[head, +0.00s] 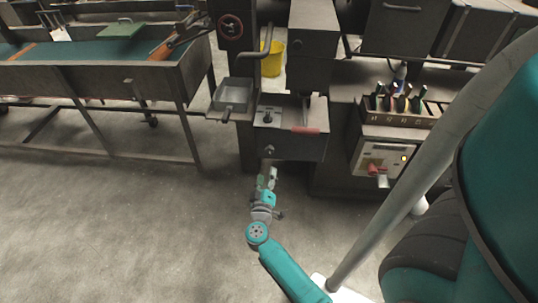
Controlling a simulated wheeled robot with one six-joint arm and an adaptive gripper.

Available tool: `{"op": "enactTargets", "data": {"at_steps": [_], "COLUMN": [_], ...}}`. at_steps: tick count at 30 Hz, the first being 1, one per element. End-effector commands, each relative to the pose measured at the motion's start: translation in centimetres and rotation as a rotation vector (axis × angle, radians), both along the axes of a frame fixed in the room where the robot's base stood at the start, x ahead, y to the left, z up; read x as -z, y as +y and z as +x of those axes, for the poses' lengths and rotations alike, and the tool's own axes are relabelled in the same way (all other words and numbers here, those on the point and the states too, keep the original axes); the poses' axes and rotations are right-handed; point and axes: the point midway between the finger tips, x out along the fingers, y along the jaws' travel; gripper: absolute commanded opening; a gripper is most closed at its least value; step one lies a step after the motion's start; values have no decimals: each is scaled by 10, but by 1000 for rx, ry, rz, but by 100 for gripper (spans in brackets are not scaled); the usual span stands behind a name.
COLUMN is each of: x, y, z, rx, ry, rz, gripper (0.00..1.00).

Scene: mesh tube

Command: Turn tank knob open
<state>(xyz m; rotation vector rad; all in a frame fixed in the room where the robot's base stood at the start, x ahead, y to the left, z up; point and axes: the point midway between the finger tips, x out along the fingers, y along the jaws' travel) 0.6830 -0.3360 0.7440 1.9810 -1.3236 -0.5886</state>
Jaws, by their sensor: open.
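A dark metal box (302,148), which looks like the tank, stands at the centre of the head view. A small round knob (270,149) shows on its front face. My gripper (267,166) points up the picture at the lower front of this box, just below the small knob in the picture. It is open, with nothing seen in it. Whether it touches the box or knob cannot be told. A red round handwheel (231,27) is on the dark column above and to the left. Which of these is the tank knob is not clear.
A yellow bucket (272,58) is behind. A red handle (306,130) lies on the box's edge. A tool rack (400,110) and control panel (382,158) are right. Floor at left is clear.

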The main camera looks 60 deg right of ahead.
Motion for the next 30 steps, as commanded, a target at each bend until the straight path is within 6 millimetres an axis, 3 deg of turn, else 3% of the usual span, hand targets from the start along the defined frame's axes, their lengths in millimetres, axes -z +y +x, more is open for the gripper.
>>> {"op": "enactTargets", "data": {"at_steps": [30], "x": [-1], "y": [-7], "z": [5], "rx": [1], "ry": [-1961], "rz": [811], "gripper": [59]}}
